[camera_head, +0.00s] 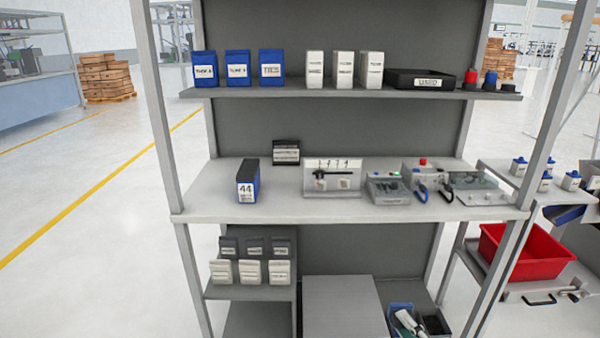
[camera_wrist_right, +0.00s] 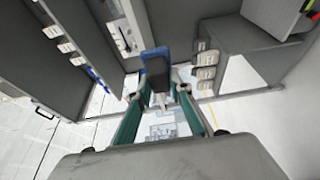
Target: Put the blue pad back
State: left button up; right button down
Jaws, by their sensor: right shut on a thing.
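A blue-sided block with a black front and a white label reading 44 (camera_head: 248,181) stands upright on the left part of the middle shelf (camera_head: 225,208) in the head view. In the right wrist view, my right gripper (camera_wrist_right: 158,88) has its two fingers closed in on a blue and dark block-shaped pad (camera_wrist_right: 156,64). It resembles the 44 block, but I cannot be sure it is the same. Where it touches the shelf is not clear. No gripper shows plainly in the head view, and my left gripper is not in view.
Three blue packs (camera_head: 238,68), white packs (camera_head: 343,70) and a black tray (camera_head: 420,79) stand on the top shelf. A small black box (camera_head: 286,152) and test devices (camera_head: 332,179) share the middle shelf. Bare shelf lies left of the 44 block. A red bin (camera_head: 525,255) is at right.

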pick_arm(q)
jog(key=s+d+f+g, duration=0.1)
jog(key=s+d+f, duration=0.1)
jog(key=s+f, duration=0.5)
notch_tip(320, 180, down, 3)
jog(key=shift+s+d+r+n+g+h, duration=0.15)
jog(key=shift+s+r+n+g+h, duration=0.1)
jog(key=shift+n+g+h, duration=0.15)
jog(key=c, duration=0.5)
pick_arm(e)
jog(key=s+r+m+t+h, duration=0.1)
jog(key=s+r+m+h, duration=0.3)
jog(key=r, duration=0.7)
jog(key=s+h, duration=0.2)
jog(key=s, duration=0.2)
jog(key=shift+r, duration=0.4)
